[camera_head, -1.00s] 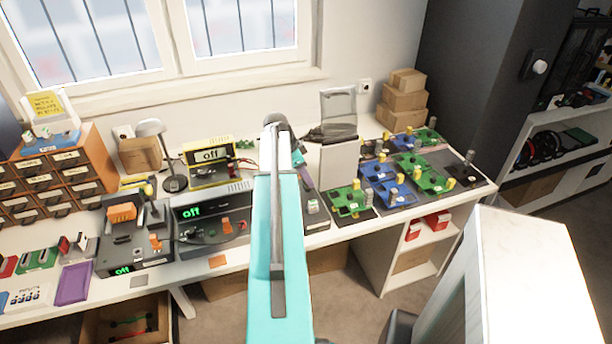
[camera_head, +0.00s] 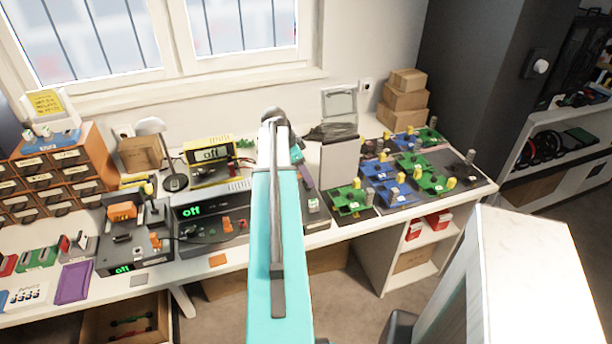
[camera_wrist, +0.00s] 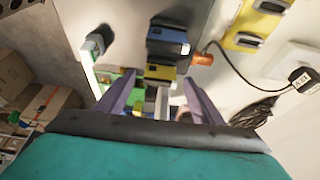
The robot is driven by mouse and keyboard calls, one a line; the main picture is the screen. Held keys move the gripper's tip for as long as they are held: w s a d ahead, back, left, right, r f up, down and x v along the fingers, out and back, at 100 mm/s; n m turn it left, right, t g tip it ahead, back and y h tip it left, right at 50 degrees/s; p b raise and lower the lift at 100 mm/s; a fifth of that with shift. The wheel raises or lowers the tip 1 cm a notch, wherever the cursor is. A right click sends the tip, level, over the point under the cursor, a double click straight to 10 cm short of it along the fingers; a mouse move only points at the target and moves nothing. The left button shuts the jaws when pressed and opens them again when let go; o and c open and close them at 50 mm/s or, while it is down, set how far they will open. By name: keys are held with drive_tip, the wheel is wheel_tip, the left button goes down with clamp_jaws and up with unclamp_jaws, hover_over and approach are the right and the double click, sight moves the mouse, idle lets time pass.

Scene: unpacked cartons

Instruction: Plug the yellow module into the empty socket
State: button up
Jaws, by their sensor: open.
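In the wrist view a yellow module (camera_wrist: 160,72) with a dark face sits directly below a blue module (camera_wrist: 168,38) on a grey surface. My gripper (camera_wrist: 158,98) is open, its two purple-grey fingers spread either side of the line to the yellow module. I cannot tell whether the fingertips reach it. A small pale metal part shows between the fingers. In the head view my turquoise arm covers the gripper and this module. I cannot make out an empty socket for certain in either view.
Green and blue circuit boards with yellow parts (camera_head: 408,180) fill the bench's right end. A pale upright box (camera_head: 339,163) stands just right of my arm. Instruments reading "off" (camera_head: 212,210) are left of it. A black cable (camera_wrist: 240,66) runs at the right in the wrist view.

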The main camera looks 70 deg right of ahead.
drive_tip(key=b+v, duration=0.2)
drive_tip(key=v, duration=1)
drive_tip(key=shift+r, duration=0.15)
idle(0.4)
